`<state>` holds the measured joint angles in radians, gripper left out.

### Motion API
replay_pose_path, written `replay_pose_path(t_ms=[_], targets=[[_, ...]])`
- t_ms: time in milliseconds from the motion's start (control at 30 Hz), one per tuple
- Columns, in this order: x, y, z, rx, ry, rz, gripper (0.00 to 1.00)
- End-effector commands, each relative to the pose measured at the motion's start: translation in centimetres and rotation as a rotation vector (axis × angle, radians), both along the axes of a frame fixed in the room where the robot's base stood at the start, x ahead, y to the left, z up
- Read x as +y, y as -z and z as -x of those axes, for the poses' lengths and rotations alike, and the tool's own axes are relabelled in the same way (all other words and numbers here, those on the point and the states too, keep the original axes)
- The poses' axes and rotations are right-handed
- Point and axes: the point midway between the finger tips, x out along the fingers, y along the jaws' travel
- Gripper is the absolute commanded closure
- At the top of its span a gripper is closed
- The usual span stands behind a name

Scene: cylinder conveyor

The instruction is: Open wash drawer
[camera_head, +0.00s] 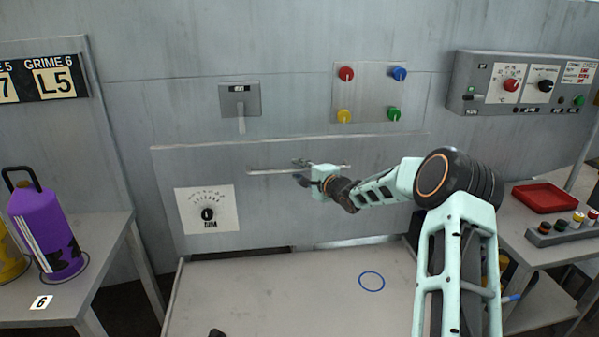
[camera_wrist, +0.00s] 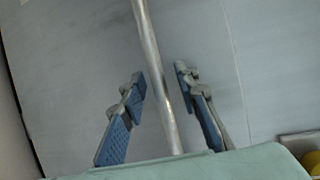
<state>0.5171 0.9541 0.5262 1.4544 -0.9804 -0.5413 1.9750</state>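The wash drawer (camera_head: 280,215) is a wide grey metal front in the middle of the head view, and it looks flush with the wall. Its handle (camera_head: 266,171) is a thin horizontal metal bar near the top of the front. My gripper (camera_head: 304,171) is at the middle of this bar, reaching in from the right. In the wrist view the bar (camera_wrist: 147,38) runs between the two blue-padded fingers of my gripper (camera_wrist: 161,76). The fingers stand apart, with a visible gap on each side of the bar. Whether the fingertips reach past the bar is hard to tell.
A dial label (camera_head: 207,210) is on the drawer's left. A grey table (camera_head: 270,290) with a blue ring stands below. A purple canister (camera_head: 45,230) is at left, a red tray (camera_head: 544,197) at right.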

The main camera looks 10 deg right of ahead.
Motion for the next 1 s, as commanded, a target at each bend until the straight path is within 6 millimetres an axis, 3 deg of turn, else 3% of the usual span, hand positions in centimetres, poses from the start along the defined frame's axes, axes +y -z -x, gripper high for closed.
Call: replay_pose_path(t_ms=[200, 467, 1000], targets=[[-0.02, 0.03, 0.00, 0.001, 0.000, 0.000, 0.72], [-0.03, 0.04, 0.02, 0.001, 0.000, 0.000, 1.00], [-0.02, 0.06, 0.43, 0.003, 0.000, 0.000, 1.00]])
